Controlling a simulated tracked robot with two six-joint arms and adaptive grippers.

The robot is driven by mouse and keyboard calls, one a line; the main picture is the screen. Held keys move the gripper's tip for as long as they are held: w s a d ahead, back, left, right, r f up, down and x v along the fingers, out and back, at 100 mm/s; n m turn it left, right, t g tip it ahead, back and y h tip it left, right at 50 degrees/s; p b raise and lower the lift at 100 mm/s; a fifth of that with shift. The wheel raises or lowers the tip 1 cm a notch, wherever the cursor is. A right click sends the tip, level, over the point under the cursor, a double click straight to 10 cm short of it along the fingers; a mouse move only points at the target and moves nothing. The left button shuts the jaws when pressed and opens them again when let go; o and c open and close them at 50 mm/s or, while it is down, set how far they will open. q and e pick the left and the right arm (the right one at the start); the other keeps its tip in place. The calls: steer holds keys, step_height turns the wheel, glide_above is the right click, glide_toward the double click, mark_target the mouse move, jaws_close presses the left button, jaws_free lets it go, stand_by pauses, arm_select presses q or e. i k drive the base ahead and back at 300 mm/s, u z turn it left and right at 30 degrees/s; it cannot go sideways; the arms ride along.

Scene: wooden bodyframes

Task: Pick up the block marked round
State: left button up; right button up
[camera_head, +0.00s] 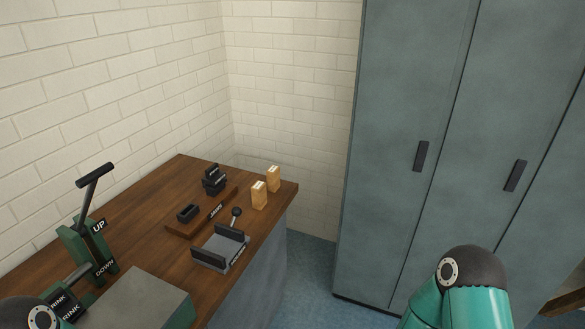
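Two light wooden blocks stand upright near the far right corner of the workbench in the head view. The nearer block (259,196) is slightly left of and in front of the farther block (273,179). Dark marks show on them, but they are too small to read, so I cannot tell which is marked round. Nothing is touching either block. Neither gripper is in view. Only a joint of my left arm (35,316) shows at the bottom left, and part of my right arm (462,292) at the bottom right.
The brown workbench (150,190) runs along the brick wall. It carries a wooden tray (185,230) with black pieces, a grey vise-like fixture (220,249) with a knobbed lever, a green UP/DOWN lever (92,240) and a grey-topped box (135,298). Tall cabinets (400,120) stand right; blue floor lies between.

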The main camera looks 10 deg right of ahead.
mark_target(273, 174)
steer(key=z, duration=0.3)
steer(key=i, duration=0.75)
steer(key=z, duration=0.5)
steer(key=k, duration=0.8)
steer(key=z, duration=0.2)
steer(key=i, duration=0.65)
